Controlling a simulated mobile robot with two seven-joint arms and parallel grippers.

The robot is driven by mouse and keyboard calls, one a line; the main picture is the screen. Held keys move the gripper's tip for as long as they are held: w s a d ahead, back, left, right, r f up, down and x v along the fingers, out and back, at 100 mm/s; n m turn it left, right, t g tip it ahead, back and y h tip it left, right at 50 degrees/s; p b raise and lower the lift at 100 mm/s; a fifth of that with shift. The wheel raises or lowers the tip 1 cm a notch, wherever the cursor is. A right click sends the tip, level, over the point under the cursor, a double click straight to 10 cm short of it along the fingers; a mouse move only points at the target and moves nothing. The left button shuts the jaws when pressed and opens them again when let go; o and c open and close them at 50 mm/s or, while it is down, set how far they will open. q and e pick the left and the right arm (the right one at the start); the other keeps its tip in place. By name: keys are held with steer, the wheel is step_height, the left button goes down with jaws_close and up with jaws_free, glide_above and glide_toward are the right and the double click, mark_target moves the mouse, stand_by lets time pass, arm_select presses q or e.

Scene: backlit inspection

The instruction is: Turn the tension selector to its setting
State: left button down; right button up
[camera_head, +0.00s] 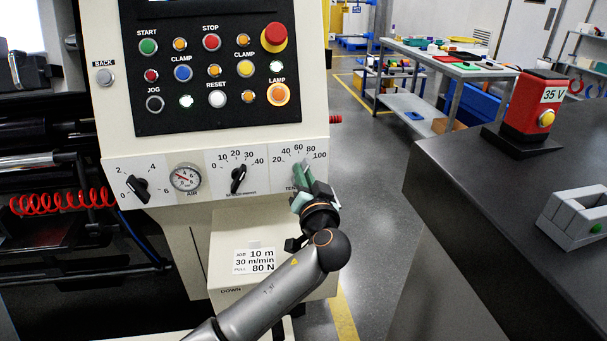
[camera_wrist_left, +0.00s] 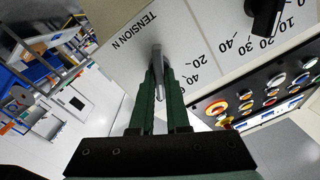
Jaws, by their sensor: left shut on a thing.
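The tension selector (camera_wrist_left: 156,52) is on the sloped front strip of the machine, under a scale from 20 to 100. My left gripper (camera_head: 304,184) comes up from below and covers most of the selector in the head view. In the left wrist view, its green fingers (camera_wrist_left: 158,78) are closed around the selector's knob, and a grey piece shows between them. The exact direction of the selector's pointer cannot be told. A job card (camera_head: 255,261) below reads 10 m, 30 m/min, pull 80 N. My right gripper is out of view.
To the left on the same strip are a speed knob (camera_head: 238,179), an air gauge (camera_head: 185,177) and another black knob (camera_head: 138,188). A button panel (camera_head: 215,70) is above. A dark bench (camera_head: 500,190) with a red 35 V unit (camera_head: 530,108) stands at the right.

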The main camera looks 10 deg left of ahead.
arm_select(q)
steer(key=c, duration=0.9)
jaws_free()
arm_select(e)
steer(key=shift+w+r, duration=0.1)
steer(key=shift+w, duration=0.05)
arm_select(q)
steer(key=shift+s, duration=0.1)
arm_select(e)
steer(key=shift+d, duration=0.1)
